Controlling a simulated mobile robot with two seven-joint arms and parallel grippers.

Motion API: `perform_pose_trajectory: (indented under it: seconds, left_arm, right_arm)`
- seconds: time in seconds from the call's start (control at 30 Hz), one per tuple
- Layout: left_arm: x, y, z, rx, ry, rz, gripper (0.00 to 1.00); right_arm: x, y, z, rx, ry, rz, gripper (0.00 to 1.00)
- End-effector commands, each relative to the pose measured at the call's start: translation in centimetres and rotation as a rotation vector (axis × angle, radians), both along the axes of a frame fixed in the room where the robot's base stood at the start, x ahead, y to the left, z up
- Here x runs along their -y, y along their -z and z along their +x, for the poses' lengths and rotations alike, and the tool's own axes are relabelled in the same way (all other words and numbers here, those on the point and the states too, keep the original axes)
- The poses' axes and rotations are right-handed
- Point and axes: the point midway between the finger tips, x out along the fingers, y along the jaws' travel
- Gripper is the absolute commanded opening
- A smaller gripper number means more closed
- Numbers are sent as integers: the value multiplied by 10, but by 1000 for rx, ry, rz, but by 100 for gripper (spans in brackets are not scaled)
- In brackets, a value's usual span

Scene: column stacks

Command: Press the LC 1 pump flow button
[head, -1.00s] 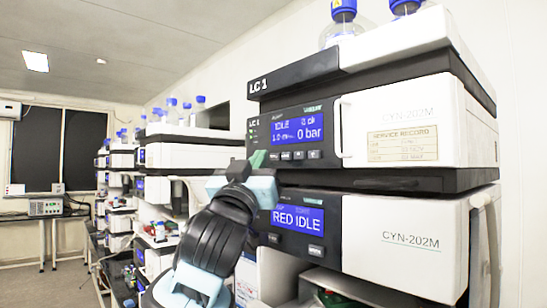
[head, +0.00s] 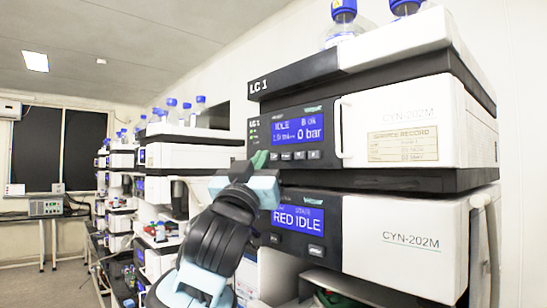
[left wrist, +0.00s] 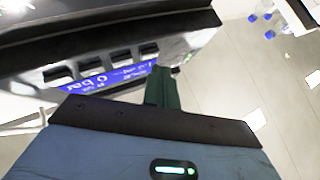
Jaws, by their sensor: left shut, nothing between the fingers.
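The LC 1 pump (head: 404,122) is the upper white unit of the near stack, with "LC 1" on its dark front. Its blue screen (head: 297,130) reads IDLE and 0 bar, with a small flow figure at lower left. A row of small buttons (head: 299,155) lies under the screen; their labels are too small to read. My left gripper (head: 259,158) is shut and empty, its green fingertips at the left end of that row. In the left wrist view the fingers (left wrist: 163,88) reach toward the end button (left wrist: 149,48); contact cannot be told. My right gripper is out of view.
A second unit (head: 404,237) reading RED IDLE sits directly below. A vertical handle (head: 342,128) stands out right of the screen. Bottles with blue caps (head: 343,18) stand on top. More stacks (head: 190,152) run back along the left.

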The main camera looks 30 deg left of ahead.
Motion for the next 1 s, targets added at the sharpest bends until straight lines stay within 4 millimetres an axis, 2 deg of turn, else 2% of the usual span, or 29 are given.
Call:
perform_pose_trajectory:
  seconds: [1.0]
  left_arm:
    - [4, 0, 9, 1, -1, 0, 0]
  right_arm:
    - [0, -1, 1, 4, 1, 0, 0]
